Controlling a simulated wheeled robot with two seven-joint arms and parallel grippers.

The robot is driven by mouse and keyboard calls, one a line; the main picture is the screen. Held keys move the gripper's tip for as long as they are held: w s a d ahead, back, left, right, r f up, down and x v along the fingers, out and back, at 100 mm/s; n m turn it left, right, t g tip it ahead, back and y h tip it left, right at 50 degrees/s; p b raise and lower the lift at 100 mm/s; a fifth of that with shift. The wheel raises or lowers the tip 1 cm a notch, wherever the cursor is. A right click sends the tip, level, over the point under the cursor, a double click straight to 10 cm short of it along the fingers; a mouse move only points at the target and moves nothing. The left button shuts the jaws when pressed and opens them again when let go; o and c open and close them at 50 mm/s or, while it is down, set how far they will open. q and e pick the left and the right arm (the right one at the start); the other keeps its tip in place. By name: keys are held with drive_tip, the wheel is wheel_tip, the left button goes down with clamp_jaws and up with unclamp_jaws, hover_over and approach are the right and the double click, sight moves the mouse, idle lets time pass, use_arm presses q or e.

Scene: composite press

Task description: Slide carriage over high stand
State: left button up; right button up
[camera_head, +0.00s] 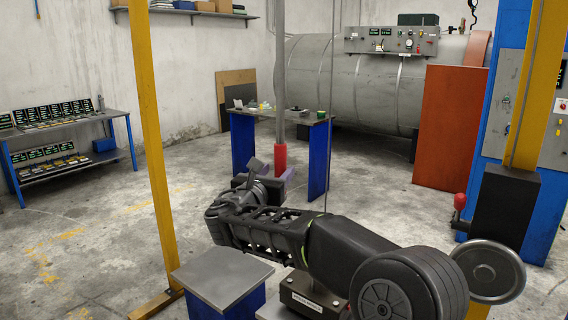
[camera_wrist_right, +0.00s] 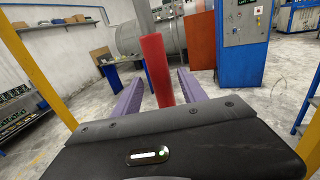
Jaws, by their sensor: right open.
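A grey vertical pole (camera_head: 280,70) comes down from above and ends in a red grip (camera_head: 281,158); the red grip (camera_wrist_right: 156,66) also shows in the right wrist view. My right gripper (camera_head: 271,172) is open, with its purple fingers (camera_wrist_right: 160,80) on either side of the red grip. I cannot tell whether they touch it. A stand with a flat grey top and blue body (camera_head: 223,277) is at the bottom, left of my right arm. The carriage itself cannot be made out; any part above the pole is out of frame. My left gripper is not in view.
Yellow posts stand at left (camera_head: 150,150) and right (camera_head: 535,80). A blue-legged table (camera_head: 318,155) stands behind.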

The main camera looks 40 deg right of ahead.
drive_tip(key=p+x, duration=0.1)
drive_tip(key=x, duration=0.4)
drive_tip(key=shift+d+r, duration=0.1)
drive_tip(key=shift+d, duration=0.05)
drive_tip(key=shift+w+d+p, duration=0.35)
drive_tip(key=shift+d, duration=0.05)
clamp_jaws()
idle(0.8)
